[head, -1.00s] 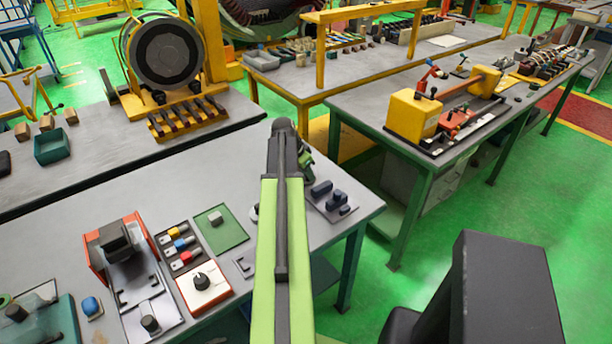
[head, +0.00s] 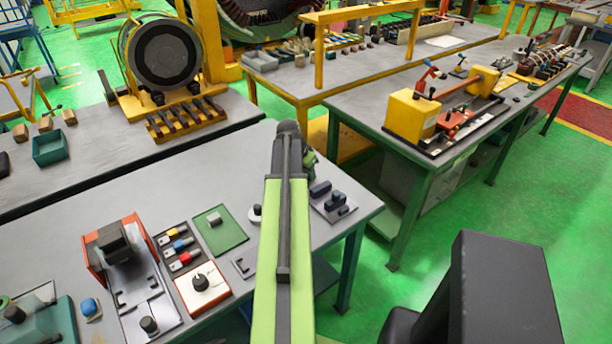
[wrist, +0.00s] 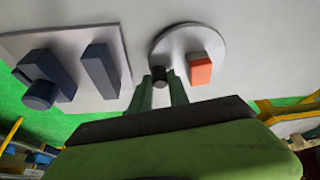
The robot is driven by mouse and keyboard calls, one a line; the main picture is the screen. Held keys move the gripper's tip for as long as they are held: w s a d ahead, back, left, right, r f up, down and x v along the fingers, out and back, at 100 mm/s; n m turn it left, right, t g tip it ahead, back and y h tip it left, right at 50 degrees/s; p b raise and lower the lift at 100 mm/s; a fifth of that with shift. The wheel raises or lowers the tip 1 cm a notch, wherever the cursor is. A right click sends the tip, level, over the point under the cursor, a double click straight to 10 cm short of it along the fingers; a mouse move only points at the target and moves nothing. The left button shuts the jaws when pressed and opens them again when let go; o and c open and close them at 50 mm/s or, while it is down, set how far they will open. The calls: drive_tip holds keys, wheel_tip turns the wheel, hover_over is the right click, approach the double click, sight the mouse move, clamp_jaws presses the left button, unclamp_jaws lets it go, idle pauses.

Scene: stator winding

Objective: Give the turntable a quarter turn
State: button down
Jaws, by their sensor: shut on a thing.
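The turntable (wrist: 186,40) is a pale round disc at the upper middle of the wrist view. It carries an orange block (wrist: 200,70) on its right and a short dark peg (wrist: 160,74) at its near left edge. My gripper (wrist: 161,88) is shut on the peg, with a greenish finger on each side of it. In the head view, my arm covers most of the turntable, and only a pale bit of its left edge (head: 254,214) shows. My gripper's fingertips are hidden there behind the arm.
A pale plate with dark blue blocks (head: 321,189) lies just right of my arm in the head view. A green board (head: 228,236) and a white box with a black knob (head: 201,284) lie to the left. The grey bench top (head: 130,200) is clear farther back.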

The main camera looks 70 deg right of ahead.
drive_tip(key=shift+d+n+t, duration=0.3)
drive_tip(key=shift+n, duration=0.45)
drive_tip(key=shift+d+n+t, duration=0.3)
drive_tip(key=shift+n, duration=0.45)
drive_tip(key=shift+d+n+t, duration=0.45)
drive_tip(key=shift+n, duration=0.65)
drive_tip(key=shift+d+n+t, duration=0.4)
drive_tip(key=shift+n+t, duration=0.05)
drive_tip(key=shift+n, duration=0.65)
drive_tip(key=shift+w+d+n+t+y, duration=0.15)
drive_tip(key=shift+d+n+t, duration=0.25)
drive_tip(key=shift+n, duration=0.65)
drive_tip(key=shift+w+d+n+t+y, duration=0.15)
drive_tip(key=shift+d+n+t, duration=0.2)
drive_tip(key=shift+n, duration=0.7)
drive_tip(key=shift+w+d+n+t+y, duration=0.15)
drive_tip(key=shift+d+n+t+y, duration=0.1)
drive_tip(key=shift+n, duration=0.6)
drive_tip(key=shift+w+d+n+t+y, duration=0.15)
drive_tip(key=shift+d+n+t+y, duration=0.1)
drive_tip(key=shift+n, duration=0.9)
drive_tip(key=c, duration=1.3)
unclamp_jaws()
drive_tip(key=shift+o, duration=0.2)
drive_tip(key=shift+r, duration=0.1)
